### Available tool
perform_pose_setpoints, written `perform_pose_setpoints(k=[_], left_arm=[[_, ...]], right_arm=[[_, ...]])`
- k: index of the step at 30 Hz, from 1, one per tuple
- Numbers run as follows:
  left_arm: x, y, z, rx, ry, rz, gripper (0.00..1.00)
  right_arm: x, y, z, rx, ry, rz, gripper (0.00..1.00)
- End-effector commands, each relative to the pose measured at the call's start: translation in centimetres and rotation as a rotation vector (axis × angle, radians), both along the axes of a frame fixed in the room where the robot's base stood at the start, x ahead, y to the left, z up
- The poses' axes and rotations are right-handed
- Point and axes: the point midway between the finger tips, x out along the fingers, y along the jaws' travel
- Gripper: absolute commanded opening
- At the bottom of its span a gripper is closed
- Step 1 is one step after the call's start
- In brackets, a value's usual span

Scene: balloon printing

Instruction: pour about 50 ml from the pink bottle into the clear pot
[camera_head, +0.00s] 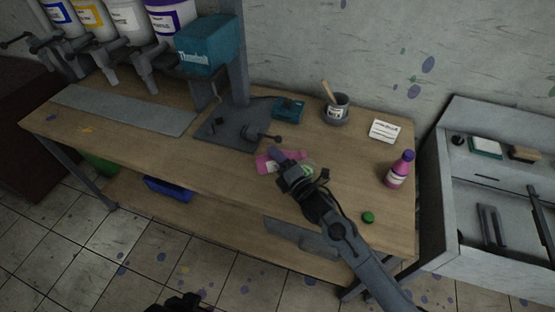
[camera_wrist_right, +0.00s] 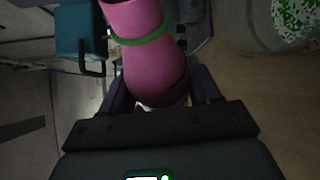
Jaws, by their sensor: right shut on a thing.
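The pink bottle (camera_head: 267,164) is held tilted well over, near the front middle of the workbench, with its label partly showing. My right gripper (camera_head: 286,166) is shut on it. In the right wrist view, the pink bottle (camera_wrist_right: 138,55) shows a green ring and no cap. A pale, see-through round thing (camera_head: 308,169), probably the clear pot, is partly hidden behind my right gripper. A clear rounded container with green and white on it (camera_wrist_right: 297,22) shows at the top right of the wrist view. I cannot see liquid flowing. A dark part at the head view's bottom edge may be my left gripper (camera_head: 180,303).
A second pink bottle with a purple cap (camera_head: 399,170) stands upright at the right. A green cap (camera_head: 368,217) lies near the front edge. A grey can with a brush (camera_head: 336,110), a white card (camera_head: 384,130) and a teal machine (camera_head: 207,45) stand behind.

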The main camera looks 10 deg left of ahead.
Motion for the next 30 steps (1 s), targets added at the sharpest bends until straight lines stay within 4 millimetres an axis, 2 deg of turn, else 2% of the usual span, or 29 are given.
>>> perform_pose_setpoints(k=[1, 5, 17, 24, 30], left_arm=[[0.0, 0.0, 1.0, 0.0, 0.0, 0.0, 0.43], [0.0, 0.0, 1.7, 0.001, -0.001, -0.001, 0.43], [0.0, 0.3, 1.9, 0.013, -0.001, -0.008, 0.43], [0.0, 0.3, 4.0, 0.014, 0.0, -0.009, 0.43], [0.0, 0.2, 4.6, 0.009, -0.001, -0.006, 0.43]], right_arm=[[0.1, 0.0, 1.0, -0.031, -0.015, 0.0, 0.23], [0.1, 0.0, 1.2, -0.103, -0.039, 0.0, 0.23], [0.1, -0.1, 1.2, -0.141, -0.053, -0.001, 0.23], [0.3, -0.4, 2.4, -0.305, -0.111, 0.0, 0.23], [0.3, -0.7, 2.4, -0.408, -0.145, -0.001, 0.23]])
